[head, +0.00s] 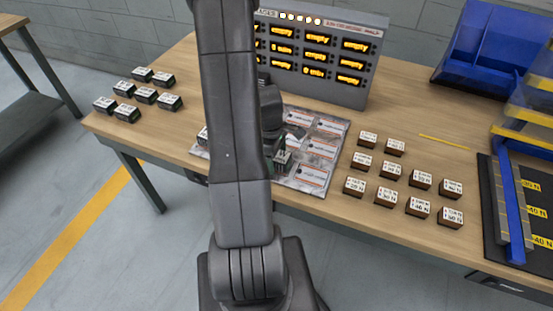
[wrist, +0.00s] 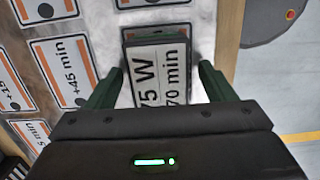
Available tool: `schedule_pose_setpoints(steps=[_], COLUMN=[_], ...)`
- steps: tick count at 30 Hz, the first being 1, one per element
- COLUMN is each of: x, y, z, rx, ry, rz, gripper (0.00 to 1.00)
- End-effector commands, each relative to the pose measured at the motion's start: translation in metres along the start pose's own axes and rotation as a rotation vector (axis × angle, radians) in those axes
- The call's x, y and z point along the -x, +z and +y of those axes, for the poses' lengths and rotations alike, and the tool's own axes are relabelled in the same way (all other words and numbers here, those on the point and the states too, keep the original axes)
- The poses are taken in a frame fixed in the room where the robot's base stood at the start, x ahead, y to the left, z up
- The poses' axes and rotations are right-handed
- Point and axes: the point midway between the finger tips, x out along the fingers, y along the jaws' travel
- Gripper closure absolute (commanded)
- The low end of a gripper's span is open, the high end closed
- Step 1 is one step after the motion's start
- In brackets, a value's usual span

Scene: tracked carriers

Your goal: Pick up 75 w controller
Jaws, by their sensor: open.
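The 75 W controller (wrist: 157,72) is a dark block with a white label reading "75 W" and "70 min". It sits on the silver board (wrist: 100,40) with printed orange-edged cards. My gripper (wrist: 158,80) is open, with one green finger at each side of the controller; whether they touch it I cannot tell. In the head view my arm hides much of the board (head: 338,125), and a dark block with a white label (head: 283,157) shows at my gripper, its label too small to read.
Several dark labelled blocks (head: 144,96) stand at the table's left. Several brown blocks marked in N (head: 388,170) stand right of the board. A display panel (head: 330,80) stands behind it, and a blue bin (head: 485,45) at the back right.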

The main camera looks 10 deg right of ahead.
Motion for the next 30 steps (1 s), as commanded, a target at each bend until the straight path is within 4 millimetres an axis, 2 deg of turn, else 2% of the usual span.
schedule_pose_setpoints(steps=[16,17,25,26,30], x=[-0.0039,-0.0039,-0.0039,-0.0037,-0.0037], y=[-0.0006,-0.0006,-0.0006,-0.0006,-0.0006], z=[0.0001,0.0001,0.0001,0.0002,0.0002], rx=[0.0,0.0,0.0,0.0,0.0], ry=[0.0,0.0,0.0,0.001,0.001], rz=[0.0,0.0,0.0,0.0,0.0], gripper=[0.24,0.26,0.79,0.82,0.82])
